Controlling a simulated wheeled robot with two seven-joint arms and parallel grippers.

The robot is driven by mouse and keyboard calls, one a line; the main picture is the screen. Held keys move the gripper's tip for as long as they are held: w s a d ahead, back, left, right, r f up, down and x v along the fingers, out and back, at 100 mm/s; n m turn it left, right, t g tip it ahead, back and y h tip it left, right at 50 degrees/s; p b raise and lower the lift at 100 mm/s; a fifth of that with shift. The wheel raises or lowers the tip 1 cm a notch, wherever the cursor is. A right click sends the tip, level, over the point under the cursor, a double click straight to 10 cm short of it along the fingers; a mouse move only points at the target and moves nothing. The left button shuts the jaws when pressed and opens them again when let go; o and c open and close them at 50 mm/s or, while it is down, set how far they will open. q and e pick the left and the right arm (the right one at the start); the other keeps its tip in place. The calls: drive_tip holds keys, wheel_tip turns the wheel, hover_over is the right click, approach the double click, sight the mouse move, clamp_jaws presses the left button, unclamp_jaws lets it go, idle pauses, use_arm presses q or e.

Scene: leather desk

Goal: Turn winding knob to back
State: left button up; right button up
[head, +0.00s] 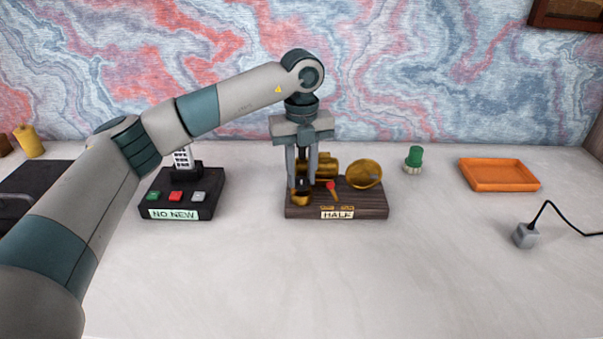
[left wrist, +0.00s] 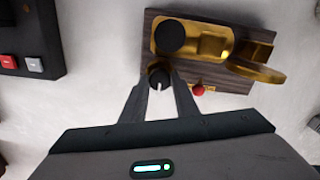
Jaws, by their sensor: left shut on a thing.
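The winding knob (left wrist: 158,77) is a dark round cap with a pale pointer line, at the left front of a brass device. In the left wrist view its line points towards my gripper's palm. The device stands on a dark wooden base (head: 365,208) with a label reading "HALF". My left gripper (head: 301,187) comes down from above, its two fingers closed around the knob. In the head view the fingers hide part of the knob and the brass body. My right gripper is in neither view.
A red-tipped lever (head: 331,185) and a brass disc (head: 364,174) are close right of my fingers. A black button box (head: 180,205) labelled "NO NEW" stands left. A green-capped object (head: 414,157), an orange tray (head: 499,174) and a grey plug (head: 525,236) are right. The front desk is clear.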

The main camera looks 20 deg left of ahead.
use_arm(q)
drive_tip(key=o, duration=1.1)
drive_tip(key=shift+c, duration=0.2)
drive_tip(key=shift+r, duration=0.15)
